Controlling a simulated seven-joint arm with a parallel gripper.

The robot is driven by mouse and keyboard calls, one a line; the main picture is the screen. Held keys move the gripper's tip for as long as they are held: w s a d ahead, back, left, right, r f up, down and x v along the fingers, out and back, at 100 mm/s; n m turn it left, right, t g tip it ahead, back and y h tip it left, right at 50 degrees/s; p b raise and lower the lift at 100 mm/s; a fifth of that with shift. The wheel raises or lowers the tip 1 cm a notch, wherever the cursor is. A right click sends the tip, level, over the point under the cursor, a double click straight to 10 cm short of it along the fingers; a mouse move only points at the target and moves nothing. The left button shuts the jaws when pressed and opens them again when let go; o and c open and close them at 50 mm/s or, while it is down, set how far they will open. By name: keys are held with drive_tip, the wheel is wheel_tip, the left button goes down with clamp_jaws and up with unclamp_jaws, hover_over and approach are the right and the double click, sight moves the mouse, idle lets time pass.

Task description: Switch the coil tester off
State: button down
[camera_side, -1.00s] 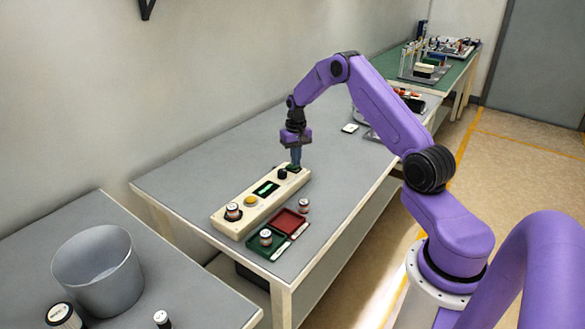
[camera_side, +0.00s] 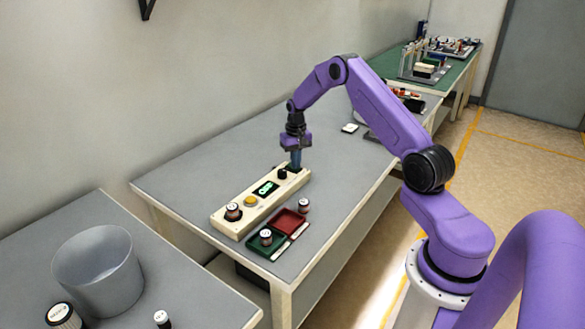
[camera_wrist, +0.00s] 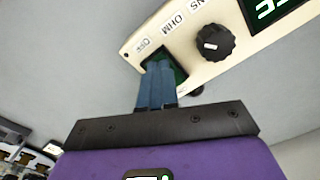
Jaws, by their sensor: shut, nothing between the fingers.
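The coil tester (camera_side: 240,223) is a long cream box on the grey bench. A green display (camera_side: 266,188), a yellow button (camera_side: 250,201) and a black knob (camera_side: 283,174) are on its top. The knob (camera_wrist: 214,43) and part of the lit display (camera_wrist: 268,10) also show in the wrist view. My gripper (camera_side: 295,167) is shut and empty, pointing down at the tester's far end. In the wrist view its blue fingertips (camera_wrist: 160,66) are over a dark green part (camera_wrist: 178,67), mostly hidden by them. I cannot tell whether they touch it.
A coil (camera_side: 233,211) sits on the tester's near end. A green tray (camera_side: 257,250) holding a coil, a red tray (camera_side: 289,221) and a loose coil (camera_side: 303,205) are in front. A grey bin (camera_side: 97,270) stands on the nearer table.

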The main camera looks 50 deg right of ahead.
drive_tip(key=shift+r, duration=3.45)
drive_tip(key=s+a+r+n, duration=0.3)
drive_tip(key=a, duration=0.6)
drive_tip(key=s+a+r+n, duration=0.3)
drive_tip(key=s+a+r, duration=0.1)
drive_tip(key=a, duration=0.5)
drive_tip(key=s+a+r+n, duration=0.2)
drive_tip(key=s+a+r, duration=0.1)
drive_tip(key=a, duration=0.6)
drive_tip(key=s+a+r+n, duration=0.3)
drive_tip(key=s+a+n, duration=0.3)
drive_tip(key=s, duration=0.7)
drive_tip(key=s+n, duration=0.4)
drive_tip(key=s, duration=1.1)
drive_tip(key=shift+d+f+n, duration=0.3)
drive_tip(key=shift+d+f, duration=0.05)
drive_tip(key=shift+f, duration=0.1)
